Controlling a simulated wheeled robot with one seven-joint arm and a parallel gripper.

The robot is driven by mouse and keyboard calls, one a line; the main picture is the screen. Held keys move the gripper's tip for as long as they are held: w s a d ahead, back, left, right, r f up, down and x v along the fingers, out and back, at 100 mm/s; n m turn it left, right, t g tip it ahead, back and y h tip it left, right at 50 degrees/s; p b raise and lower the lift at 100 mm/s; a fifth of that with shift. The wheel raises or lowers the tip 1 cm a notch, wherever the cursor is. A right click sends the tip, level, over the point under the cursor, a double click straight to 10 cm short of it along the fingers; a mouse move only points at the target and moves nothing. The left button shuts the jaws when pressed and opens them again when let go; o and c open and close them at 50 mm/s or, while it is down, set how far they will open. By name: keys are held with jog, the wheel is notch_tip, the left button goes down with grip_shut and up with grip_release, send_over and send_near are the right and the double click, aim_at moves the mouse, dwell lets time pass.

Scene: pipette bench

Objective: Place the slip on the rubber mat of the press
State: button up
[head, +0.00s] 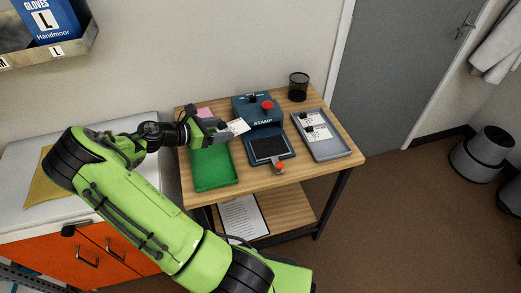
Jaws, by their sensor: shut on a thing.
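My gripper (224,129) is shut on a white slip (239,127), which sticks out to the right of the fingers. The gripper and slip show just left of the blue press (243,108), over the back of the green tray. The press has a red button on top and the word STAMP on its front. Its dark rubber mat (270,149) lies in front of it on a blue base and looks empty. The slip is to the upper left of the mat, apart from it. The fingertips are small and partly hidden.
A green tray (214,180) stands left of the mat, with something pink (205,113) behind it. A grey tray (335,151) with white slips stands at the right. A black mesh cup (298,86) stands at the back.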

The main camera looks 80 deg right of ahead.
aim_at(257, 149)
jog(key=s+d+r+m+g+y, duration=0.1)
jog(key=s+d+m+g+y, duration=0.3)
jog(key=s, duration=0.7)
jog(key=shift+n+t+h, duration=0.3)
jog(key=shift+t+h, duration=0.2)
jog(key=shift+t, duration=0.2)
jog(key=f+b, duration=0.2)
jog(key=f, duration=0.3)
jog(key=f+b, duration=0.2)
jog(key=f, duration=0.2)
jog(key=shift+w+d+f, duration=0.2)
jog(key=shift+f, duration=0.15)
jog(key=shift+r, duration=0.15)
jog(key=o, duration=1)
